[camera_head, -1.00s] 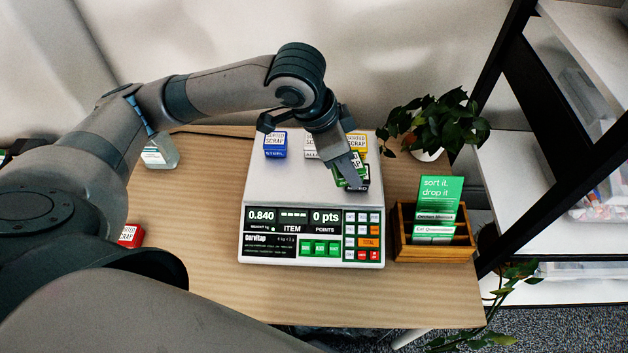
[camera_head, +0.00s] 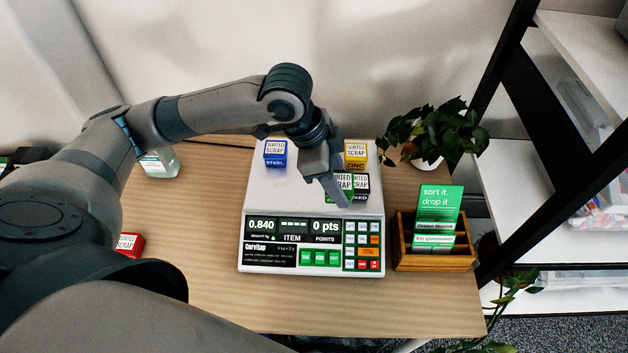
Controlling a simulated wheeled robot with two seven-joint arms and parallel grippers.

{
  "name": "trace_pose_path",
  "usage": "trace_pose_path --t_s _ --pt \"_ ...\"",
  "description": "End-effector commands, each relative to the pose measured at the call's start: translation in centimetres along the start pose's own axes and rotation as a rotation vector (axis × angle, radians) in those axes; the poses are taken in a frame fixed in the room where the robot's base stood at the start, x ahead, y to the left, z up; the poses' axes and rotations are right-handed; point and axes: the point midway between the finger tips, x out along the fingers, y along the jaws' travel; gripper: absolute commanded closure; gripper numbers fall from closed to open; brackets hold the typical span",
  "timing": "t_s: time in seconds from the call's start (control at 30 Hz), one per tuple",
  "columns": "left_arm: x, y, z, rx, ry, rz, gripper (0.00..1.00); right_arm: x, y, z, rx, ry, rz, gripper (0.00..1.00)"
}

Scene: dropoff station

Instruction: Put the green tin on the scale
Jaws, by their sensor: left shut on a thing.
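The green tin (camera_head: 345,182) shows in the head view on the right side of the scale's white platform. My left gripper (camera_head: 337,192) is shut on it and hides much of it. A black tin (camera_head: 361,186) is right beside it. I cannot tell whether the green tin touches the platform. The scale (camera_head: 262,205) stands on the table, and its display reads 0.840. My right gripper is not in view.
A blue tin (camera_head: 275,153) and a yellow tin (camera_head: 356,155) sit at the platform's back. A red tin (camera_head: 130,244) and a glass-like container (camera_head: 160,163) are left on the table (camera_head: 205,290). A wooden card holder (camera_head: 433,260) and a plant (camera_head: 437,132) are right.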

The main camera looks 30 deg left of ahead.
Motion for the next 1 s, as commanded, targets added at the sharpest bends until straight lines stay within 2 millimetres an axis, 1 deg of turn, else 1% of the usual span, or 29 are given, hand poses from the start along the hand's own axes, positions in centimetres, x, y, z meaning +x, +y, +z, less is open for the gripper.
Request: trace_pose_path --t_s 0.03,0.1,0.3,0.47,0.63,0.9,1.0 --pt "0.2 -0.8 0.8 -0.008 -0.004 0.0 0.81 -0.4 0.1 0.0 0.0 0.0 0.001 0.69" --pt "0.6 -1.9 1.9 -0.008 -0.005 -0.001 0.81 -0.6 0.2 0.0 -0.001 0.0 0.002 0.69" --pt "1.8 -4.9 4.8 -0.007 -0.004 0.001 0.81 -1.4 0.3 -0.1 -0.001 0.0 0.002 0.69" --pt "2.5 -6.5 6.3 -0.005 -0.001 0.001 0.81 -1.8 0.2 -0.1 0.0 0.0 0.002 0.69" --pt "2.9 -7.2 6.9 -0.001 0.0 0.0 0.81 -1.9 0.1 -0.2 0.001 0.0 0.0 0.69" --pt "2.9 -7.2 6.9 0.0 0.001 0.0 0.81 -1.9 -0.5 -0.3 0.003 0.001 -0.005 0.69" --pt "3.2 -7.2 7.0 -0.001 0.0 0.001 0.81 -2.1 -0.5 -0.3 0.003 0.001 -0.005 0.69"
